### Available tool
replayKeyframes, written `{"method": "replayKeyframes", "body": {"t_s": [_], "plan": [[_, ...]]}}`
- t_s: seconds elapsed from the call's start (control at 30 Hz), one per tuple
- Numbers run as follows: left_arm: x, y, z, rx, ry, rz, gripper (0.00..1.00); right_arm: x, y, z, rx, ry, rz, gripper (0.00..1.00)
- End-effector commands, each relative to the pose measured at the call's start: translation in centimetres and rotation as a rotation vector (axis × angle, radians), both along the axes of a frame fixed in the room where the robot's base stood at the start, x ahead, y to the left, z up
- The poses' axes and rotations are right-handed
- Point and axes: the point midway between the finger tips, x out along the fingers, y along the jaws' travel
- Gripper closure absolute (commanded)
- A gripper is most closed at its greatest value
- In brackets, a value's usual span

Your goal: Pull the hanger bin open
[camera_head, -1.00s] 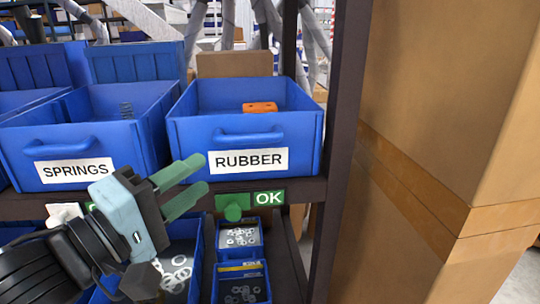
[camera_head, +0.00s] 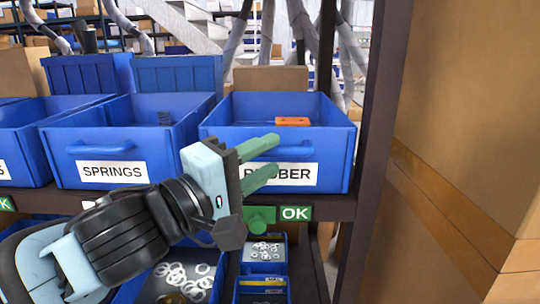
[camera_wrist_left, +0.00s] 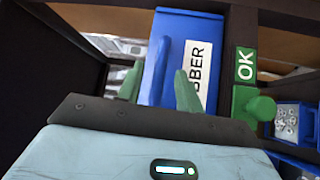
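The blue bin labelled RUBBER (camera_head: 336,146) stands on the shelf at the right of the row, with an orange piece (camera_head: 293,121) inside. Its front handle is partly covered by my gripper in the head view. My left gripper (camera_head: 276,155) is in front of the bin's face, its two green fingers spread apart with nothing between them. In the left wrist view the bin (camera_wrist_left: 196,27) shows beyond the spread fingers (camera_wrist_left: 158,88), its label turned sideways. I cannot tell whether a finger touches the handle. My right gripper is not in view.
The SPRINGS bin (camera_head: 130,143) stands left of it. A dark shelf post (camera_head: 372,120) and large cardboard boxes (camera_head: 455,100) are close on the right. Below the shelf edge are a green knob (camera_head: 260,220), an OK sign (camera_head: 295,214) and small bins of metal rings (camera_head: 264,250).

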Motion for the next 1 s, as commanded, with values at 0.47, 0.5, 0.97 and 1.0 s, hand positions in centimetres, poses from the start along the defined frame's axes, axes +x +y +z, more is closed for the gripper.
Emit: {"method": "replayKeyframes", "body": {"t_s": [0.47,0.5,0.97,1.0], "plan": [[1.01,-1.08,0.16,0.001,0.000,0.000,0.64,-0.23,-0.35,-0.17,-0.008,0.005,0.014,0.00],[1.01,-1.08,0.16,0.001,0.000,0.000,0.69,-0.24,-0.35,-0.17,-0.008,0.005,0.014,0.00],[1.01,-1.04,0.16,0.001,0.000,0.000,1.00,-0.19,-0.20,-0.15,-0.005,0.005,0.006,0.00],[1.01,-1.04,0.16,0.001,0.001,0.000,1.00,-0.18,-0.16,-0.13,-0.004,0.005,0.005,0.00]]}}
